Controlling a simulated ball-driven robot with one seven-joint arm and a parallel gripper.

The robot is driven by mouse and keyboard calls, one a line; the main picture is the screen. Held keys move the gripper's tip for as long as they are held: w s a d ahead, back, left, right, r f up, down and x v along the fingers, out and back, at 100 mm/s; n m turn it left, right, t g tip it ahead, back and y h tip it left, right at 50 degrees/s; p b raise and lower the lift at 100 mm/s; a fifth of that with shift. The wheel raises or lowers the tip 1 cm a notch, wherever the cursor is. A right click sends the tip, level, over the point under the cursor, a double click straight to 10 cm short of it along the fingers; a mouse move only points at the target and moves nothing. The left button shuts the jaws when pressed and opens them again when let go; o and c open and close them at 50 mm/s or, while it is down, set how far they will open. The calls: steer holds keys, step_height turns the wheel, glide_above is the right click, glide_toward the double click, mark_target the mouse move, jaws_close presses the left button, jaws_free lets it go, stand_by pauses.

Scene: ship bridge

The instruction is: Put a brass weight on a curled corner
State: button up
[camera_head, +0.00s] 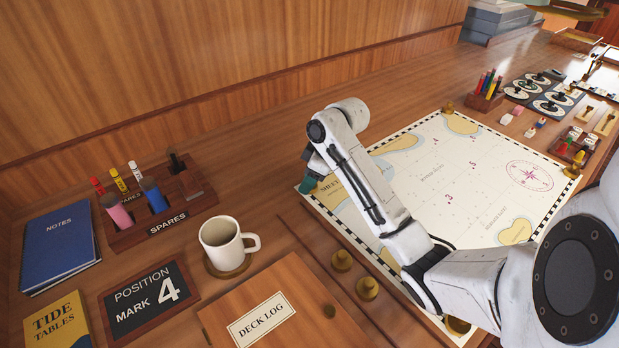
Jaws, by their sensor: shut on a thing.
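The chart (440,165) lies on the desk at the right, with a checkered border. Its left corner is partly hidden by my gripper (307,184), so I cannot tell whether it curls. My gripper is shut at that corner, low over the desk. The thing in its jaws is hidden from view. Other brass weights are at the chart's far corner (448,107), right corner (574,168) and near edge (457,325).
A white mug (221,243) stands on a coaster near the deck log lid (265,318). A spares rack (158,205), a blue notes book (60,248), a mark 4 plate (150,297) and yellow tide tables (58,322) are at the left. A pencil holder (485,100) stands beyond the chart.

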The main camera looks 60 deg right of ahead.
stand_by(0.3)
steer(key=o, duration=1.3)
steer(key=p+v, duration=0.2)
steer(key=v, duration=0.8)
steer(key=shift+s+r, duration=0.2)
steer(key=shift+r, duration=0.15)
